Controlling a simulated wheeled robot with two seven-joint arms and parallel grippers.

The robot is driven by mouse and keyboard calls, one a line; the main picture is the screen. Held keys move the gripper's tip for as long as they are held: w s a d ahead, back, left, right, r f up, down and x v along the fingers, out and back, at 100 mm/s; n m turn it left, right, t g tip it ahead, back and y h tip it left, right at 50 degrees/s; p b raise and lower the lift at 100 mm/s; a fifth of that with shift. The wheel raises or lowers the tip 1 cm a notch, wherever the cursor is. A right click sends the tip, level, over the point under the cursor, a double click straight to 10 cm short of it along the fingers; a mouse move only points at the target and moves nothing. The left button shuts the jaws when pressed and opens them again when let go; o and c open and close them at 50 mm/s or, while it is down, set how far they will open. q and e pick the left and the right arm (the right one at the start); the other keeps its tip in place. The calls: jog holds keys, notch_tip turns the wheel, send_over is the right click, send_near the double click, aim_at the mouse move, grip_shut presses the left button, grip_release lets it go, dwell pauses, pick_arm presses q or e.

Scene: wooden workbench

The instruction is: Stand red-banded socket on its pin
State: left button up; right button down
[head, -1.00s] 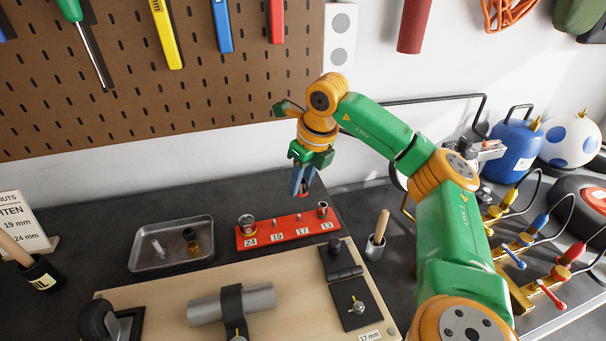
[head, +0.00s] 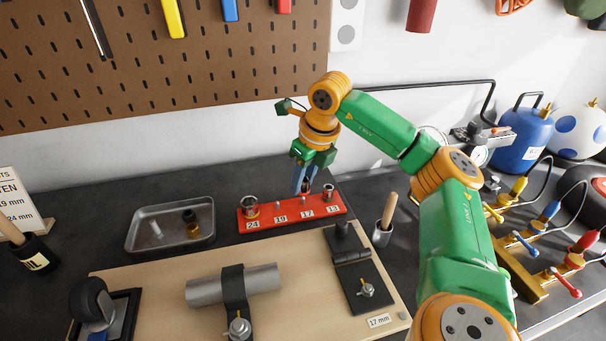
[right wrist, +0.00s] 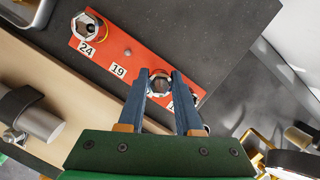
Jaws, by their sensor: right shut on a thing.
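My right gripper (head: 304,190) points down over the red rail (head: 266,221), near its 17 label. It is shut on a small metal socket, seen end-on between the fingers in the right wrist view (right wrist: 160,84). The fingers largely hide its side in the head view, so I cannot make out its band now. The socket is over or at the 17 position; I cannot tell whether it is around the pin. The 19 pin (head: 278,205) stands bare. A larger socket (head: 250,207) stands at 24 and another (head: 328,192) at 13. My left gripper is out of view.
A metal tray (head: 140,243) left of the rail holds several small parts. In front lies a wooden board (head: 140,275) with a strapped grey cylinder (head: 205,291) and a black hinged plate (head: 350,283). A cup with a wooden handle (head: 383,235) stands right of the rail.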

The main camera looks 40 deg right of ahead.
jog(key=shift+f, duration=0.1)
jog(key=shift+f+b, duration=0.65)
jog(key=shift+f, duration=0.2)
jog(key=shift+f+b, duration=0.45)
jog(key=shift+f, duration=0.2)
jog(key=shift+f, duration=0.3)
jog(key=c, duration=0.5)
grip_release()
jog(key=shift+r, duration=0.1)
